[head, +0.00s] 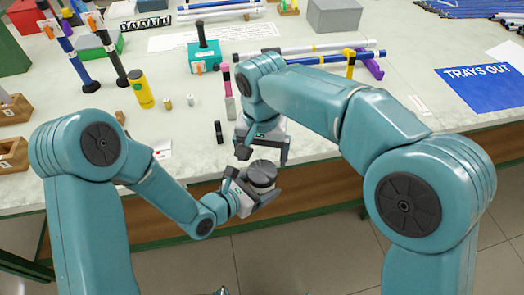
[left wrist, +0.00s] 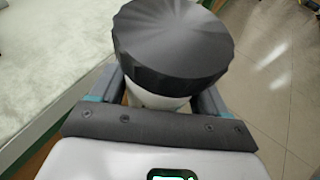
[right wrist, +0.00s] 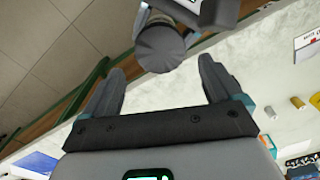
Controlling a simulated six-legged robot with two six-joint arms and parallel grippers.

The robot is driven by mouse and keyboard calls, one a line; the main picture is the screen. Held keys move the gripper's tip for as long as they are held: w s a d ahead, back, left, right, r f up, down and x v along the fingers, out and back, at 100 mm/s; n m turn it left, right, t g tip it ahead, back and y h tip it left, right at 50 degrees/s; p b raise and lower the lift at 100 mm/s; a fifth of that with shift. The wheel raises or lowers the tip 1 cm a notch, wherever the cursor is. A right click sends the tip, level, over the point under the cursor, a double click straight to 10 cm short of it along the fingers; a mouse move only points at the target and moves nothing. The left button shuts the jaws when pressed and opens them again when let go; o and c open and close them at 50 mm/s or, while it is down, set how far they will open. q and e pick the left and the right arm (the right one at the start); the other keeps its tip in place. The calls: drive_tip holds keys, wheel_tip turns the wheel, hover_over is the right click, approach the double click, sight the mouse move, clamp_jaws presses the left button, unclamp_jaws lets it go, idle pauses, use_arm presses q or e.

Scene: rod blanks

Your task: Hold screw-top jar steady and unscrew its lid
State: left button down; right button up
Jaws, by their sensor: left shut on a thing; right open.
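The screw-top jar has a dark grey ridged lid (head: 262,174) and a pale body (left wrist: 152,98). It is off the table, in front of its near edge. My left gripper (head: 252,192) is shut around the jar's body below the lid; the lid is on the jar and faces up. My right gripper (head: 263,156) is open and empty, just above and behind the lid in the head view. In the right wrist view the lid (right wrist: 160,47) shows beyond and between the open fingers, apart from them. Most of the jar's body is hidden by the left fingers.
The pale table (head: 180,125) lies behind the grippers. On it stand a yellow cylinder (head: 141,89), a small black block (head: 219,132), a teal box (head: 204,57) and rods on a rack (head: 350,62). A blue mat (head: 487,87) lies at right. Floor is open in front.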

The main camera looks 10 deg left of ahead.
sight(262, 171)
wheel_tip(262, 171, down, 6)
drive_tip(key=shift+w+f, duration=0.1)
drive_tip(key=shift+f, duration=0.15)
drive_tip(key=c, duration=0.9)
drive_tip(key=o, duration=1.1)
drive_tip(key=shift+c, duration=0.2)
